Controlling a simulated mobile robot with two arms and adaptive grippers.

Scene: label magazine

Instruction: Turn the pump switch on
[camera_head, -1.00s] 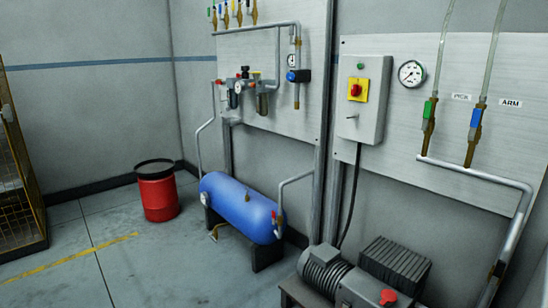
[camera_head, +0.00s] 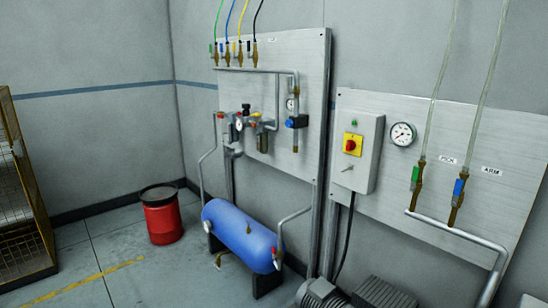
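A grey control box (camera_head: 361,152) is mounted on the right metal wall panel. It carries a red rotary knob (camera_head: 350,146) on a yellow square plate (camera_head: 353,153), a small green lamp (camera_head: 354,123) above it and a small silver toggle lever (camera_head: 347,168) below it. I cannot tell which of the two controls is the pump switch, and neither has a readable label. The top of a grey motor-like pump (camera_head: 322,294) shows at the bottom edge, mostly cut off. Neither of my grippers is in view.
A round gauge (camera_head: 403,134) and two valved hoses are right of the box, with green (camera_head: 416,172) and blue (camera_head: 458,187) handles. A blue tank (camera_head: 238,234), red drum (camera_head: 163,220) and mesh cage (camera_head: 25,240) stand left.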

